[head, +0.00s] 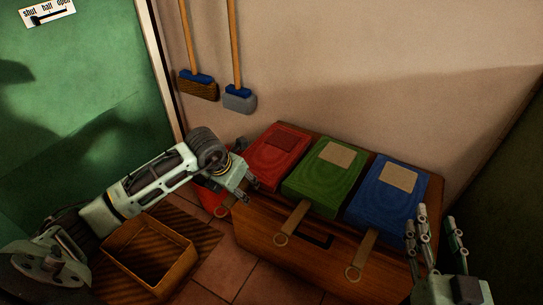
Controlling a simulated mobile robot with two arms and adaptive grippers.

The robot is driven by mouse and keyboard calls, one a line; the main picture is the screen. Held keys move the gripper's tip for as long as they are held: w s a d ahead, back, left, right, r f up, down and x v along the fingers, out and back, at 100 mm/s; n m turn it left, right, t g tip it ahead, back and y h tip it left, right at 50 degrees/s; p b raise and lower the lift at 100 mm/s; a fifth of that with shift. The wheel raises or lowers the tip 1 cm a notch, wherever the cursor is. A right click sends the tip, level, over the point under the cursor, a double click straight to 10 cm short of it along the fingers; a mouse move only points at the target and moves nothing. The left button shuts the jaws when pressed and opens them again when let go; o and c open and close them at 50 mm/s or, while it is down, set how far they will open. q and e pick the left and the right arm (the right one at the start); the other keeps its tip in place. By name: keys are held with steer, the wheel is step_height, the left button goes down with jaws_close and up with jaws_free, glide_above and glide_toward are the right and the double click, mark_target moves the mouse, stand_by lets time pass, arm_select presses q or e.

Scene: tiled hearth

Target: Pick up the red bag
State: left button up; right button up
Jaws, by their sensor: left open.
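The red bag (272,160) lies flat on the left end of a wooden chest, with a darker red patch on top. My left gripper (247,190) is open and empty at the front left corner of the red bag. It covers part of the bag's front edge, and I cannot tell whether it touches.
A green bag (318,182) and a blue bag (385,208) lie beside the red one, straps hanging over the front of the chest (270,240). An open wooden box (180,270) stands on the floor below my left arm. Two brooms (239,100) hang on the wall.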

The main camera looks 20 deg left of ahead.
arm_select(q)
steer(key=shift+c, duration=0.2)
stand_by(0.4)
jaws_close()
